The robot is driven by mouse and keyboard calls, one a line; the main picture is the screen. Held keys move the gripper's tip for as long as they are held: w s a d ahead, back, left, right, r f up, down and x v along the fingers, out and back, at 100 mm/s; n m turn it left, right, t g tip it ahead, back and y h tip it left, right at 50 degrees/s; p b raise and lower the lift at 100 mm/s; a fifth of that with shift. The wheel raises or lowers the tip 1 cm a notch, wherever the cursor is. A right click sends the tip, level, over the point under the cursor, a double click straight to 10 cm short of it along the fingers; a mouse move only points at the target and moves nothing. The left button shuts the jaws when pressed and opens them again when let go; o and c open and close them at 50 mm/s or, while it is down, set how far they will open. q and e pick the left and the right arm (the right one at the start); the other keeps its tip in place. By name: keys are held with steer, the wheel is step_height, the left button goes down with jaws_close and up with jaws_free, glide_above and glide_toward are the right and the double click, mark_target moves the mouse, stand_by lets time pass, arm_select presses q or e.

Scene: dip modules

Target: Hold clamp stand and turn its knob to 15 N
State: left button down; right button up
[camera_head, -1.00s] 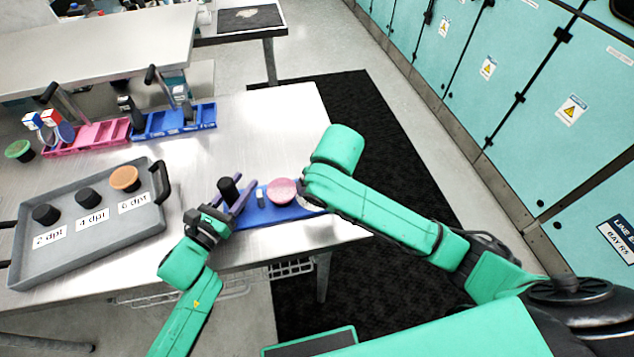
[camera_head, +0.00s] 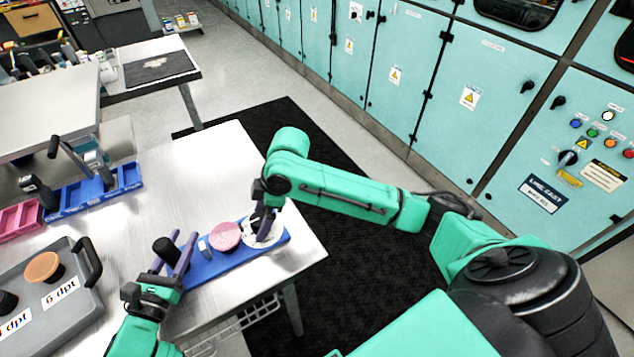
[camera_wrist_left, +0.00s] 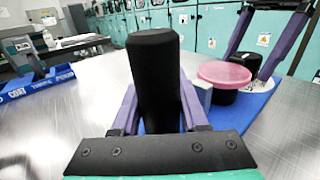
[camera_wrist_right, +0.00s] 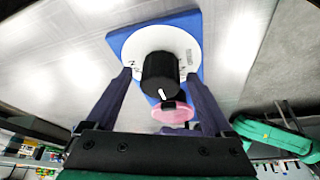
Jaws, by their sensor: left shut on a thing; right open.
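The clamp stand has a blue base (camera_head: 215,265) lying on the steel table, with a black post (camera_head: 163,249), a pink disc (camera_head: 226,236) and a white dial (camera_head: 275,237). My left gripper (camera_head: 172,262) is shut on the black post, which stands upright between its fingers in the left wrist view (camera_wrist_left: 155,80). My right gripper (camera_head: 263,222) is open over the dial end. In the right wrist view the black knob (camera_wrist_right: 160,75), with a white pointer line, sits between its spread fingers. The dial's markings are partly hidden and too small to read.
The table is clear behind the stand. The table's right edge lies close to the dial.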

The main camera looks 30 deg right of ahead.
steer(key=n+g, duration=0.1)
steer(key=n, duration=0.1)
steer(key=n+g, duration=0.1)
steer(key=n, duration=0.2)
steer(key=shift+w+r+n, duration=0.1)
steer(key=shift+w+n, duration=0.1)
steer(key=shift+n, duration=0.1)
steer(key=v, duration=1.2)
steer(key=w+d+f+m+t+h, duration=0.1)
steer(key=w+d+f+m+t, duration=0.5)
steer(key=w+d+f+m, duration=0.6)
steer(key=s+d+f+m+h, duration=0.1)
steer(key=s+f, duration=0.3)
steer(key=f, duration=0.5)
steer(key=s+d+f+m+h, duration=0.1)
steer(key=s+f, duration=0.3)
steer(key=f, duration=0.5)
steer(key=s+d+f+m, duration=0.1)
steer(key=s+f, duration=0.3)
steer(key=f, duration=0.5)
steer(key=shift+s+d+f+g+h, duration=0.3)
steer(key=shift+s+f+g+h, duration=0.05)
steer(key=shift+s+g+h, duration=0.05)
arm_select(q)
steer(key=c, duration=0.8)
jaws_free()
